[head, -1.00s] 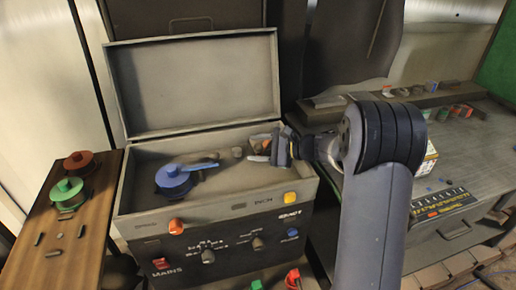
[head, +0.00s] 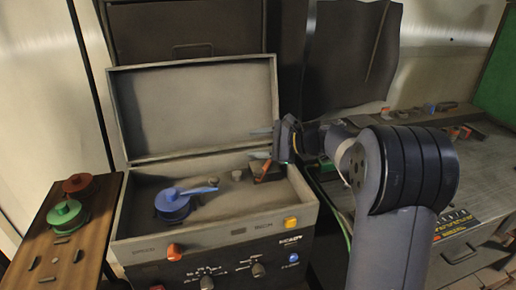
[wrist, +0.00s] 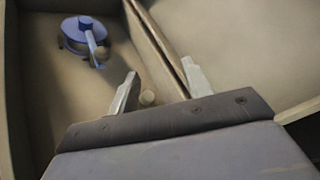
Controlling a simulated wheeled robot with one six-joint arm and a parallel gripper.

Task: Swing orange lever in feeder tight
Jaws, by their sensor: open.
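The feeder is a dark block (head: 270,176) inside the open grey case, at its right end. Its orange lever (head: 266,168) stands up from it, tilted, partly hidden by my gripper. My gripper (head: 260,143) is open and empty just above the lever, its fingers pointing left. Whether the lower finger touches the lever I cannot tell. In the wrist view, my gripper's fingers (wrist: 161,86) are spread with nothing between them; the lever does not show there.
The blue reel (head: 173,205) with its arm sits at the left in the case, also in the wrist view (wrist: 82,36). A small grey peg (head: 237,175) stands between reel and feeder. The raised lid (head: 195,105) is behind. Green (head: 63,216) and red reels (head: 78,184) stand on a wooden board.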

